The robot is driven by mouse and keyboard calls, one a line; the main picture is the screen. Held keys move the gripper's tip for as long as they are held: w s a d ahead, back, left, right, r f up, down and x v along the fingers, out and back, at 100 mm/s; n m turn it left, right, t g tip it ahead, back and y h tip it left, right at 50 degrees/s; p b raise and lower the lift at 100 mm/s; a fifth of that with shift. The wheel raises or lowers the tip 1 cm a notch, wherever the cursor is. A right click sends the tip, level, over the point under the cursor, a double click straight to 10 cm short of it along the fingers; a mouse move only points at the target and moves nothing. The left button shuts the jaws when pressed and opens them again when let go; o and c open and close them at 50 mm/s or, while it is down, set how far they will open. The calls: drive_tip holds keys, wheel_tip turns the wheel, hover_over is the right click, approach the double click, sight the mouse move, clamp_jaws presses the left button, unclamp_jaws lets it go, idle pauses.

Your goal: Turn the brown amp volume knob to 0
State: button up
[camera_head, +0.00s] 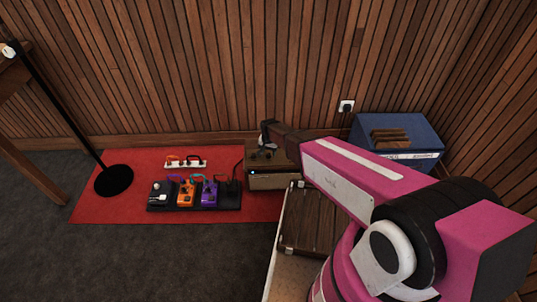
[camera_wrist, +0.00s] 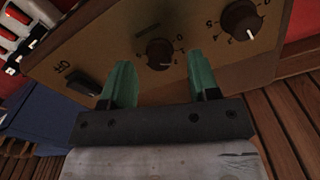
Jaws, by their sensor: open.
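The brown amp (camera_head: 272,181) stands on the red mat beside the wood-slat wall. In the wrist view its tan panel (camera_wrist: 200,62) shows two dark brown knobs with white pointer marks and digits around them. One knob (camera_wrist: 159,52) lies between the green fingertips of my gripper (camera_wrist: 160,70). The other knob (camera_wrist: 242,18) is farther right. A black switch (camera_wrist: 83,83) marked "Off" is at the left. No knob name is readable. My gripper is open; the fingers are on either side of the nearer knob, and I cannot tell whether they touch it.
A pedal board (camera_head: 222,197) with several pedals and a white power strip (camera_head: 186,163) lie on the red mat (camera_head: 115,214). A brown case (camera_head: 303,222) is in front of the amp.

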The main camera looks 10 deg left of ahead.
drive_tip(key=shift+f, duration=0.8)
drive_tip(key=shift+c, duration=0.3)
drive_tip(key=c, duration=0.8)
drive_tip(key=shift+c, duration=0.2)
drive_tip(key=shift+n, duration=0.5)
drive_tip(key=n, duration=0.3)
drive_tip(key=shift+n, duration=2)
